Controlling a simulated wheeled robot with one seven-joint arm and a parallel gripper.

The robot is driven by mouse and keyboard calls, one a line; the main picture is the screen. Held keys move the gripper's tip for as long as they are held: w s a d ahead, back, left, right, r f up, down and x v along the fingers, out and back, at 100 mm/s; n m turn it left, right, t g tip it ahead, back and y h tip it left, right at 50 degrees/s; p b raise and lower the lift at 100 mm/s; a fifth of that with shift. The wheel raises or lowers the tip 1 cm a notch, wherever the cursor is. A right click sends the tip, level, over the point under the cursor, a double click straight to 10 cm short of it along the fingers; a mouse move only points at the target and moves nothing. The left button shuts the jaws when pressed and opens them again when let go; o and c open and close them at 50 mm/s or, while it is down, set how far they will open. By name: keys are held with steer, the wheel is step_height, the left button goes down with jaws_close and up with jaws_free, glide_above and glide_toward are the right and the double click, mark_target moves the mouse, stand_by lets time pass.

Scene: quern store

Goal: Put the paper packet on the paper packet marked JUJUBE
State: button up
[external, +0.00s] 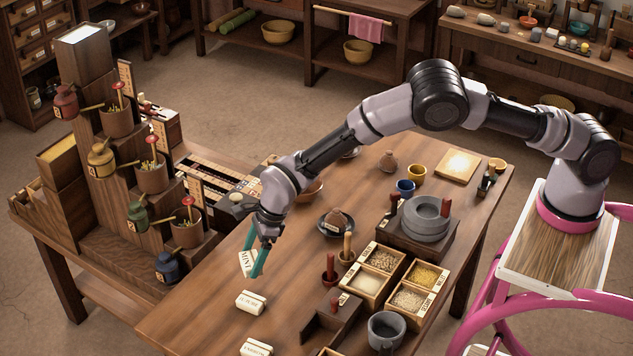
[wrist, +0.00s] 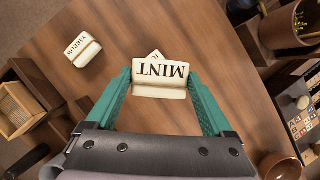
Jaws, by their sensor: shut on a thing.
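My gripper (external: 260,260) is shut on a cream paper packet marked MINT (external: 246,263), held above the table. In the wrist view the MINT packet (wrist: 160,78) is between the two teal fingers of my gripper (wrist: 160,86), its lettering upside down. The paper packet marked JUJUBE (external: 250,302) lies on the wooden table, below and nearer the camera than the held one in the external view. In the wrist view the held packet hides most of a packet beneath it (wrist: 154,54); only a corner with part of a letter shows.
Another packet, seemingly marked YARROW (external: 256,347), lies at the table's near edge; it shows in the wrist view (wrist: 83,50). A dark wooden stand (external: 329,322), grain boxes (external: 366,282) and a grey mortar (external: 385,332) stand to the right. The table around the packets is bare.

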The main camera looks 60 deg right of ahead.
mark_target(246, 300)
steer(key=shift+s+a+r+m, duration=0.15)
steer(key=shift+a+m, duration=0.15)
steer(key=shift+a, duration=0.55)
steer(key=shift+a+f, duration=0.1)
steer(key=shift+f, duration=0.3)
step_height(246, 300, down, 9)
steer(key=shift+r, duration=0.1)
